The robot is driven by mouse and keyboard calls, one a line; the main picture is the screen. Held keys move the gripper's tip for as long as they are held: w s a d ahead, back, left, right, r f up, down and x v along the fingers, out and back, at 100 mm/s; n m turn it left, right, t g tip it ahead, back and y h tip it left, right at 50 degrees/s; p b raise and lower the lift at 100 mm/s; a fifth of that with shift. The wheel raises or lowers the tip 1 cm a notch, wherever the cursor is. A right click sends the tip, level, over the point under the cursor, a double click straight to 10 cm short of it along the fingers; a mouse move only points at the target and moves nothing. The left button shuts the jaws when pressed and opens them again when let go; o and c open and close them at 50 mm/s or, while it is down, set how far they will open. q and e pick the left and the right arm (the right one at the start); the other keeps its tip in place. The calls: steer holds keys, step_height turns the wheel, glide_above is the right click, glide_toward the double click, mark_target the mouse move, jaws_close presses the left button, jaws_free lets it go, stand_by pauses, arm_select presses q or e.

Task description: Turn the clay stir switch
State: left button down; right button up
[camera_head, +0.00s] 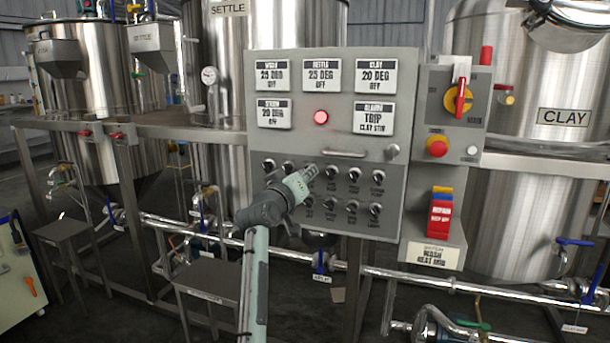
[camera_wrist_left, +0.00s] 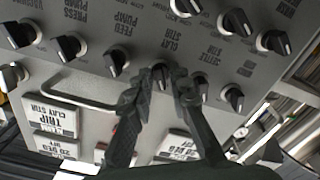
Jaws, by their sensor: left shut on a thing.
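The clay stir switch (camera_wrist_left: 159,73) is a small dark knob on the grey control panel (camera_head: 290,92), under its CLAY STIR label in the left wrist view. My left gripper (camera_wrist_left: 164,80) has one finger on each side of this knob and is shut on it. In the head view my left gripper (camera_head: 308,174) reaches up to the upper row of knobs and hides the clay stir switch. My right gripper is in neither view.
Neighbouring knobs sit close by, such as the feed pump knob (camera_wrist_left: 115,64) and settle stir knob (camera_wrist_left: 197,87). A bar handle (camera_head: 344,153) sticks out above the knobs. The alarm display (camera_head: 374,117) reads TRIP CLAY STIR; a red lamp (camera_head: 321,117) is beside it.

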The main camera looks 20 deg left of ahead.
arm_select(q)
steer(key=c, duration=1.6)
jaws_free()
steer(key=shift+c, duration=0.2)
steer(key=s, duration=0.7)
steer(key=shift+s, duration=0.25)
steer(key=shift+a, duration=0.1)
